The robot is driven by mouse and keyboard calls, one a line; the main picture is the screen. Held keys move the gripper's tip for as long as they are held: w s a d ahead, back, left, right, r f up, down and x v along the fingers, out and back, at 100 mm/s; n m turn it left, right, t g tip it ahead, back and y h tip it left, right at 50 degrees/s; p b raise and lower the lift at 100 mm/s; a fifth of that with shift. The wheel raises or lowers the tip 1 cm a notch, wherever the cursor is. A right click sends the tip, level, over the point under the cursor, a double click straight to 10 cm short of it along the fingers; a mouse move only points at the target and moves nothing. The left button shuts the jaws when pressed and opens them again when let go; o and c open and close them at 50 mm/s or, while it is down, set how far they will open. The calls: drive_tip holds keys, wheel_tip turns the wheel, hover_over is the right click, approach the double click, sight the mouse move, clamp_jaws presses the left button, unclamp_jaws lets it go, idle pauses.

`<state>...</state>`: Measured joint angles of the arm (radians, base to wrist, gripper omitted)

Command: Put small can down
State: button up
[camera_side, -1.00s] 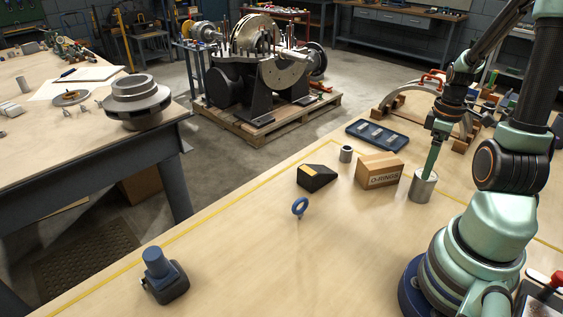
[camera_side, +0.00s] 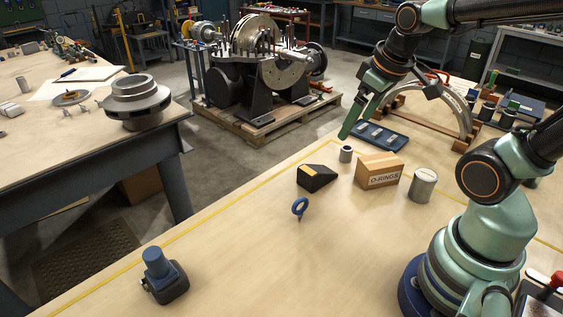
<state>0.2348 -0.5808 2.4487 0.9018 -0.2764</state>
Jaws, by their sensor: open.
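A silver can (camera_side: 423,187) stands upright on the table, just right of the cardboard O-RINGS box. Nothing is holding it. A smaller grey cylinder (camera_side: 346,155) stands upright left of the box. I cannot tell for sure which of the two is the small can. My gripper (camera_side: 345,136) is open and empty, its green fingers tilted down to the left. In the picture the fingertips appear just above the small cylinder, near the left end of the dark blue tray. I cannot tell their exact height or depth.
The O-RINGS box (camera_side: 379,171) stands between the two cylinders. A black wedge block (camera_side: 316,178), a blue ring piece (camera_side: 299,208) and a blue-black device (camera_side: 164,277) are on the table. The blue tray (camera_side: 394,143) and a curved metal arch (camera_side: 455,98) lie behind. The front middle is clear.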

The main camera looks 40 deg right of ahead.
drive_tip(key=a+r+t+y, duration=0.1)
drive_tip(key=a+r, duration=0.1)
drive_tip(key=a, duration=0.5)
drive_tip(key=shift+r+t, duration=0.15)
drive_tip(key=shift+t, duration=0.15)
